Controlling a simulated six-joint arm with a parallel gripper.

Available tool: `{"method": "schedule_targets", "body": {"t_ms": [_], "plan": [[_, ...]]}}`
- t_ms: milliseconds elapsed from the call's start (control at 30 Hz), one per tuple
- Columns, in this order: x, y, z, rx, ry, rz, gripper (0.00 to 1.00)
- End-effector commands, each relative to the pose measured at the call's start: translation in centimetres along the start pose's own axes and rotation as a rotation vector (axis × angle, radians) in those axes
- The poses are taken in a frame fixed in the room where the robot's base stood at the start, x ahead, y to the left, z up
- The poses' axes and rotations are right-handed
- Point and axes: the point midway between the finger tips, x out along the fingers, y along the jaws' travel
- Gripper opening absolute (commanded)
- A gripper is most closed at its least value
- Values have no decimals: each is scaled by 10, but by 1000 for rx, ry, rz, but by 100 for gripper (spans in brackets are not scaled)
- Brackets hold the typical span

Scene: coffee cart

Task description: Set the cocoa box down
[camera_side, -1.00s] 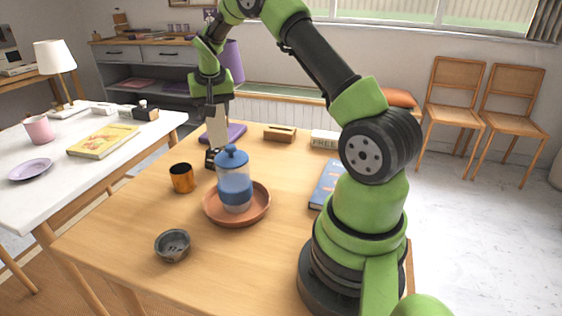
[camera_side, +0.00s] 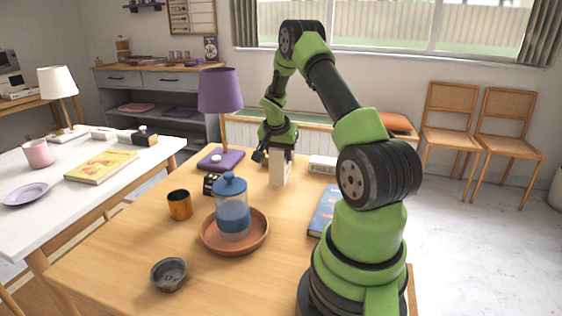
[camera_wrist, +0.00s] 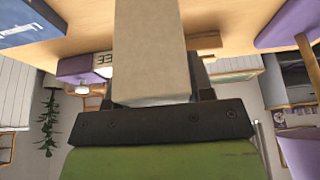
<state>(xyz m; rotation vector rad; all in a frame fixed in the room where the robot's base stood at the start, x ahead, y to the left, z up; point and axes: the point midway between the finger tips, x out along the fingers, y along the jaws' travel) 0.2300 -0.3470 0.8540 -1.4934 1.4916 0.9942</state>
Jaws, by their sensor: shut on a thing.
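The cocoa box (camera_side: 280,170) is a plain beige upright carton towards the back of the wooden table. My gripper (camera_side: 279,150) is shut on its upper part from above. In the side view, the box's lower end is close to the tabletop; I cannot tell whether it touches. In the wrist view, the box (camera_wrist: 151,50) fills the middle, extending from the dark gripper body (camera_wrist: 160,123) to the top edge of the picture. It hides much of what lies behind it.
A blue-lidded jar (camera_side: 232,207) stands on a terracotta tray (camera_side: 262,242) in front. A blue book (camera_side: 323,212) lies right. An orange cup (camera_side: 179,205) and grey bowl (camera_side: 168,274) are front left.

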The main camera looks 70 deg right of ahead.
Motion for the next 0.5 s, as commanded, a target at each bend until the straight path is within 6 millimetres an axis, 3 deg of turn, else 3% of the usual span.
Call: {"method": "schedule_targets", "body": {"t_ms": [167,500], "plan": [[21,0,9,-2,-1,1,16],[24,0,10,-1,0,0,16]]}}
